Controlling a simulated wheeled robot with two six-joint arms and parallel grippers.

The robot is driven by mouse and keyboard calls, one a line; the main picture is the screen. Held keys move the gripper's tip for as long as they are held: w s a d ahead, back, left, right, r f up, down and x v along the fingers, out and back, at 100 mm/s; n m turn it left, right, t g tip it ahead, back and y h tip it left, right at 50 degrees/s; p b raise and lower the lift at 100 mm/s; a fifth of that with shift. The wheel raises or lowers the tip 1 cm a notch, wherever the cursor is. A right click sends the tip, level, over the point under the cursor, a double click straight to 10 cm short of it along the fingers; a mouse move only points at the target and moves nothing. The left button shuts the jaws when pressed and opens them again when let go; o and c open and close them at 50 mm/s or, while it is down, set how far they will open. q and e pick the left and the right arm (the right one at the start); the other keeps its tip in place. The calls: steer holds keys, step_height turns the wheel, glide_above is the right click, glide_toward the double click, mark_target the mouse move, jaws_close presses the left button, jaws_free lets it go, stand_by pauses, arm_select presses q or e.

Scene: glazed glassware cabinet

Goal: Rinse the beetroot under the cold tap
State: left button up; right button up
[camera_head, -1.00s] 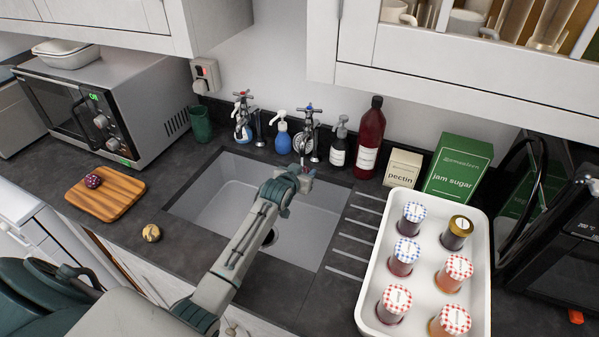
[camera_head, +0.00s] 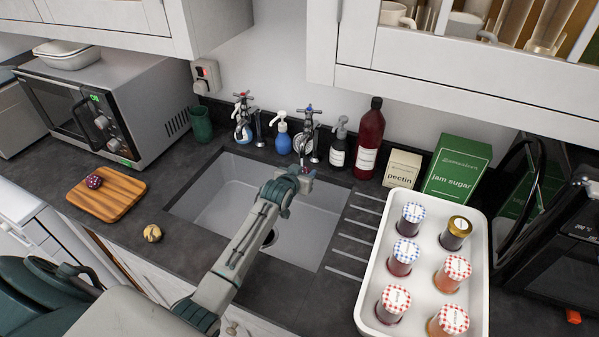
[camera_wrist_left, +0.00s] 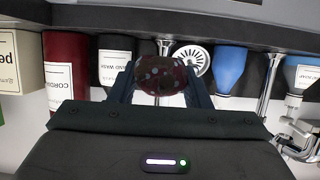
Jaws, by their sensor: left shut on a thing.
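My left gripper (camera_head: 300,174) reaches over the sink (camera_head: 215,203), close under the blue-marked tap (camera_head: 309,112). In the left wrist view it is shut on the beetroot (camera_wrist_left: 160,75), which is dark red with pale specks between the two fingers. In the head view the beetroot is mostly hidden by the gripper. The tap's spout shows just behind the beetroot in the wrist view. I cannot tell whether water is running. A red-marked tap (camera_head: 242,100) stands to the left. My right gripper is not in view.
A wooden board (camera_head: 120,196) with a purple round item (camera_head: 94,181) lies left. A pale round item (camera_head: 152,233) lies near the counter's front. Bottles, including a red one (camera_head: 370,135), stand behind the sink. A white tray (camera_head: 427,290) of jars is right.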

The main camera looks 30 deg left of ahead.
arm_select(q)
steer(key=shift+a, duration=0.2)
steer(key=shift+a, duration=0.45)
steer(key=shift+d, duration=0.15)
steer(key=shift+d+p, duration=0.35)
steer(key=shift+d, duration=0.15)
steer(key=shift+s+p, duration=0.5)
steer(key=s+p, duration=0.3)
steer(key=s, duration=0.4)
steer(key=shift+d, duration=0.25)
